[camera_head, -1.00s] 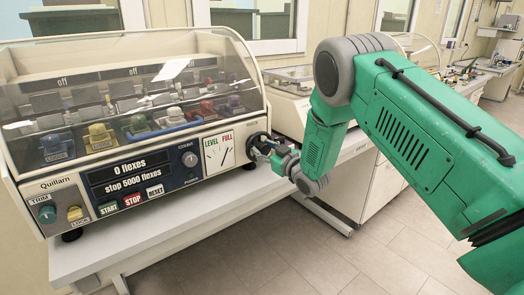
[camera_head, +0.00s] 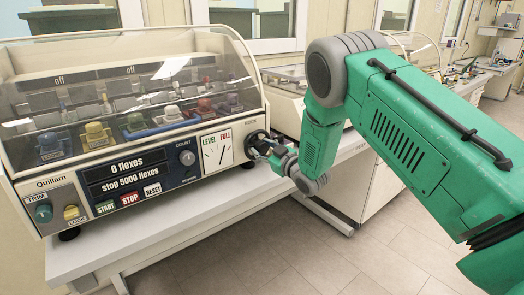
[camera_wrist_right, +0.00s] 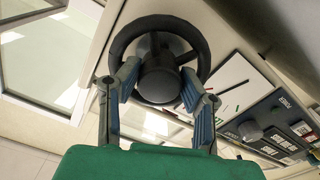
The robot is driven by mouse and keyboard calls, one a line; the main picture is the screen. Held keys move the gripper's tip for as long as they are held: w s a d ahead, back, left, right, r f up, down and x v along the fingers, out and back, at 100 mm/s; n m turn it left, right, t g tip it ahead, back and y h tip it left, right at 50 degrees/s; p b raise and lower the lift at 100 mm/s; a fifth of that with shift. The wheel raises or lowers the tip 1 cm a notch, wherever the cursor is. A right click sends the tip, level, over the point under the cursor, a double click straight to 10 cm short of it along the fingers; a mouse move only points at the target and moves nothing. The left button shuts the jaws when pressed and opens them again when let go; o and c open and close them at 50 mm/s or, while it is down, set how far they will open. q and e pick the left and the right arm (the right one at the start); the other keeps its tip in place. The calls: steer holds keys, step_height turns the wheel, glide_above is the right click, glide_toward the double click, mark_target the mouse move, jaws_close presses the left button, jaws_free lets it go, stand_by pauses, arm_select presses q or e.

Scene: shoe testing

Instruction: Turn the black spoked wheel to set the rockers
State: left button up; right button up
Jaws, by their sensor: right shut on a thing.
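The black spoked wheel (camera_head: 255,143) sits on the right end of the flex-testing machine (camera_head: 150,190). In the right wrist view the wheel (camera_wrist_right: 203,40) faces me, with its round hub (camera_wrist_right: 160,78) in the middle. My right gripper (camera_head: 266,151) is at the wheel. In the wrist view its two fingers (camera_wrist_right: 161,98) stand either side of the hub and reach the rim, shut on the wheel. The LEVEL and FULL gauge (camera_head: 217,150) is beside the wheel. Rockers with coloured parts (camera_head: 170,113) sit under the clear hood. My left gripper is not in view.
The display (camera_head: 128,172) reads 0 flexes and stop 5000 flexes. START, STOP and RESET buttons (camera_head: 130,198) sit below it. A white bench (camera_head: 200,225) carries the machine. The floor in front is clear.

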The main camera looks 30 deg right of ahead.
steer(key=shift+s+a+f+n+b, duration=0.1)
steer(key=shift+f+n+b, duration=0.4)
steer(key=shift+n, duration=0.4)
steer(key=shift+n+b, duration=0.6)
steer(key=shift+n, duration=0.6)
steer(key=shift+n+b, duration=0.95)
steer(key=shift+n, duration=0.95)
steer(key=o, duration=0.9)
steer(key=shift+o, duration=1.2)
steer(key=shift+r, duration=0.1)
steer(key=shift+d+r, duration=0.1)
steer(key=shift+d, duration=0.1)
